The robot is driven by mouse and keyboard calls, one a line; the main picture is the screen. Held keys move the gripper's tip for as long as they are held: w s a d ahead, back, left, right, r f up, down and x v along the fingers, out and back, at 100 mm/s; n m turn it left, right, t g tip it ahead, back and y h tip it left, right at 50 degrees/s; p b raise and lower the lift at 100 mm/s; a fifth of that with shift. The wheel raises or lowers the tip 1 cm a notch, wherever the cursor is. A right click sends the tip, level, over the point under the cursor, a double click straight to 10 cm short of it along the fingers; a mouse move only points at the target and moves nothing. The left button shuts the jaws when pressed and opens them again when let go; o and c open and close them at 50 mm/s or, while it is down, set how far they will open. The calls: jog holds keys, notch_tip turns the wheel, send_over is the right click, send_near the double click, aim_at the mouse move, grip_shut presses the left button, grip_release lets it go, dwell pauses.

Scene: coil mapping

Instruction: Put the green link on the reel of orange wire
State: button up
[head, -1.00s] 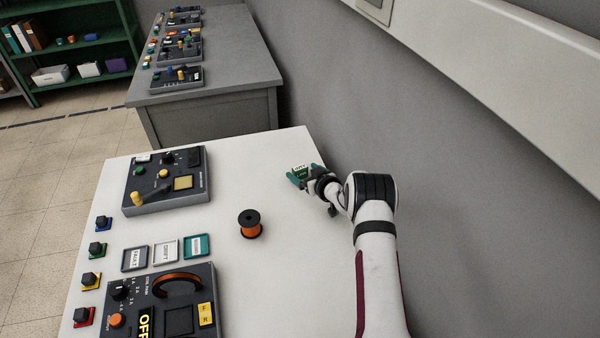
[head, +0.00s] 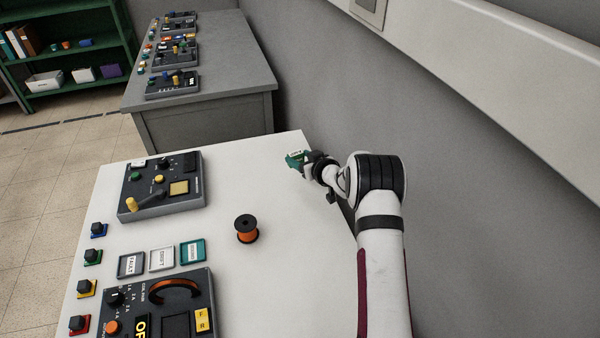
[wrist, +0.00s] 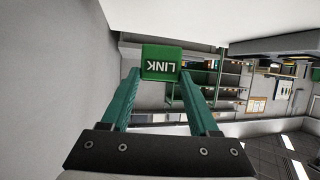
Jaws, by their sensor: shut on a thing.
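The green link (wrist: 161,63) is a small green block with the white word LINK, upside down in the wrist view. In the head view the gripper is above the far right part of the white table. The reel of orange wire (head: 247,229) stands upright on the table, with black ends and orange wire between. It is to the left of and nearer than my gripper, well apart from it.
A grey control panel (head: 160,200) lies left, another dark panel (head: 180,322) near. Three label tiles, one reading FAULT (head: 131,265), lie between them. Several coloured knobs line the left edge. The wall (head: 440,190) is close on the right. The table around the reel is clear.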

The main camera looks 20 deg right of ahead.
jog(key=s+a+r+n+g+y, duration=0.25)
jog(key=s+r, duration=0.25)
jog(key=s, duration=0.5)
jog(key=s+a+r+n+g+y, duration=0.1)
jog(key=s+a+r+n+y, duration=0.25)
jog(key=s, duration=0.55)
send_over(254, 227)
notch_tip(254, 227, down, 10)
jog(key=shift+r, duration=0.1)
jog(key=shift+y, duration=0.3)
jog(key=shift+f, duration=0.2)
